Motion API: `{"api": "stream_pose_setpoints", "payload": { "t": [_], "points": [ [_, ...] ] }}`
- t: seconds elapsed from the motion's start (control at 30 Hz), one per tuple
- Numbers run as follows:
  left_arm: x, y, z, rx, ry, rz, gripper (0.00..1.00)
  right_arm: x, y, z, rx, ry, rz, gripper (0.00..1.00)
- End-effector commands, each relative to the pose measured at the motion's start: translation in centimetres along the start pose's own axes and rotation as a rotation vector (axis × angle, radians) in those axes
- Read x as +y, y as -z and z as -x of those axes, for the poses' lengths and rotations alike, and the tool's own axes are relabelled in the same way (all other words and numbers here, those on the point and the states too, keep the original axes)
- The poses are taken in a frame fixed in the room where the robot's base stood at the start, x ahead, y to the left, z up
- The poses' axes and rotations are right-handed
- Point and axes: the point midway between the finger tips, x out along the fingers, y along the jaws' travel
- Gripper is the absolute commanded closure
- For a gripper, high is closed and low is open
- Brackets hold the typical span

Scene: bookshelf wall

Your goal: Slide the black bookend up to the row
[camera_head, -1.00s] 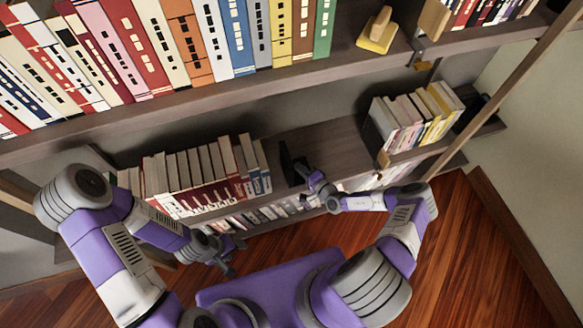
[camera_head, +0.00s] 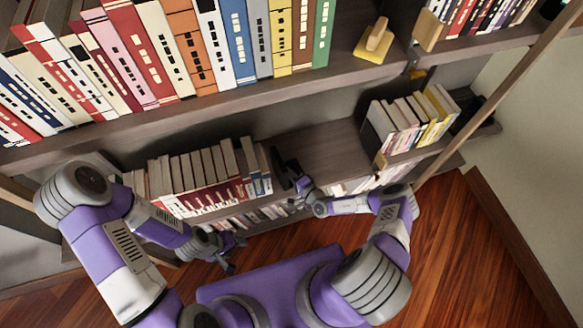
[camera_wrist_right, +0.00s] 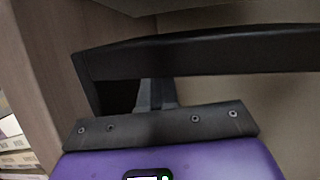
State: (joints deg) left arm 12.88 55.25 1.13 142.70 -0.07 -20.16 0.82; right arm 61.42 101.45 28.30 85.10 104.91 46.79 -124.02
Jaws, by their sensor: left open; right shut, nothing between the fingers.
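The black bookend (camera_head: 279,166) stands on the lower shelf, just right of the right end of the book row (camera_head: 205,172). Any gap between them is very narrow, and I cannot tell whether they touch. My right gripper (camera_head: 297,181) is shut and empty, with its fingers against or very near the bookend. In the right wrist view the bookend (camera_wrist_right: 210,54) is a dark bar across the picture, and the shut fingers (camera_wrist_right: 156,92) reach its near side. My left gripper (camera_head: 234,256) is open and empty, in front of and below the row.
More books (camera_head: 412,118) stand right on the lower level. The shelf right of the black bookend (camera_head: 325,148) is bare.

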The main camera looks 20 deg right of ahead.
Motion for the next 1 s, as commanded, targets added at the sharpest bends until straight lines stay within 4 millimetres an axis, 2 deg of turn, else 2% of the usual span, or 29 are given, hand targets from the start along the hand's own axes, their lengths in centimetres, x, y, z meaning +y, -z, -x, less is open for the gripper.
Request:
{"api": "stream_pose_setpoints", "payload": {
  "t": [0.1, 0.37, 1.0],
  "points": [
    [0.2, 0.0, 0.6, 0.0, 0.0, 0.0, 0.42, -0.2, -1.1, -0.3, -0.007, 0.0, -0.002, 1.0],
    [0.5, -0.1, 1.4, 0.0, 0.0, 0.0, 0.42, -0.2, -2.4, -0.8, -0.008, 0.0, -0.001, 1.0],
    [0.6, -0.1, 1.6, 0.0, 0.0, 0.0, 0.42, -0.2, -2.8, -1.0, -0.007, 0.0, -0.001, 1.0]
  ]
}}
